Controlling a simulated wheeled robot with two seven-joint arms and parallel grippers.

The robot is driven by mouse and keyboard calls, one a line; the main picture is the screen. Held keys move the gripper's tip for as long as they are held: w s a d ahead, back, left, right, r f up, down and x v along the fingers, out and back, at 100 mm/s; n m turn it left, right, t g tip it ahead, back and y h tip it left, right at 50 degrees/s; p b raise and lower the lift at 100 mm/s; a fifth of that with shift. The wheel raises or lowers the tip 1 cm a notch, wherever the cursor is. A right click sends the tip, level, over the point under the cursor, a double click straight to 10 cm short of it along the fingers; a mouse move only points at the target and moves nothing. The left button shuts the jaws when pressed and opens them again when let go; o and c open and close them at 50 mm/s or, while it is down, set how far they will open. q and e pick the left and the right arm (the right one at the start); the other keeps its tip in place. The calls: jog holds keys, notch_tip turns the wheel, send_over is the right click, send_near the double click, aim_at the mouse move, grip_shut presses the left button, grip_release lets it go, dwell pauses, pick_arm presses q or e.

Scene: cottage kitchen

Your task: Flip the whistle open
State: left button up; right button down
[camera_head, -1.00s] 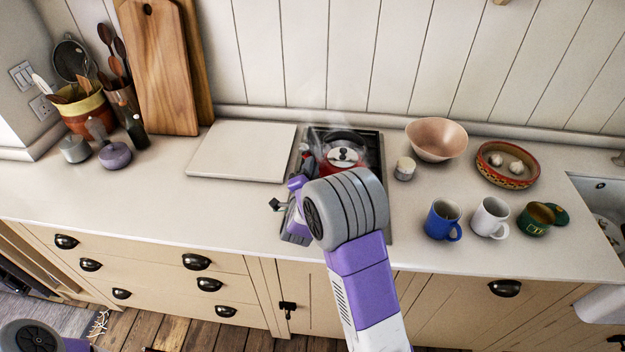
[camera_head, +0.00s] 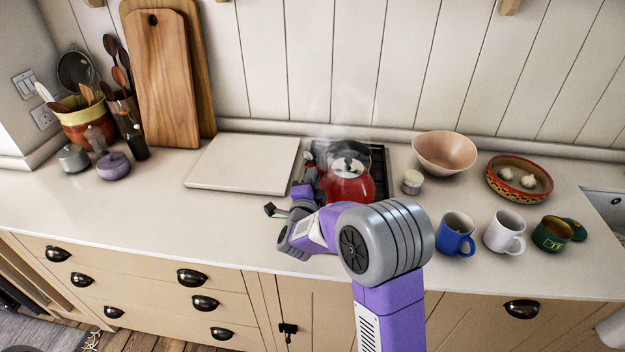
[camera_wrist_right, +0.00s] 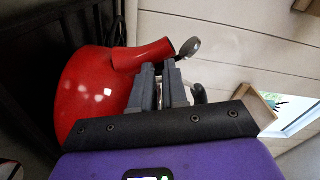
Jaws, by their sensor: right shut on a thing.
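The red kettle (camera_head: 347,187) stands on the dark hob, steam rising above it. In the right wrist view the kettle (camera_wrist_right: 92,92) fills the left side, with its short red spout (camera_wrist_right: 143,56) pointing right. The grey whistle (camera_wrist_right: 189,47) is at the spout's mouth; its round cap stands tilted, with a gap showing between it and the mouth. My right gripper (camera_wrist_right: 166,70) is at the spout tip, its fingers close together on a low part of the whistle; the exact contact is hidden. In the head view my right gripper (camera_head: 309,174) is left of the kettle. My left gripper is out of view.
A white board (camera_head: 243,163) lies left of the hob (camera_head: 379,160). A small lidded jar (camera_head: 412,182), a pink bowl (camera_head: 444,153), a blue mug (camera_head: 456,236) and a white mug (camera_head: 504,232) stand to the right. The counter's left front is clear.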

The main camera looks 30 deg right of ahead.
jog(key=c, duration=1.1)
grip_release()
jog(key=shift+c, duration=0.2)
jog(key=v, duration=0.7)
jog(key=shift+s+a, duration=0.2)
jog(key=shift+s, duration=0.05)
jog(key=shift+r, duration=0.1)
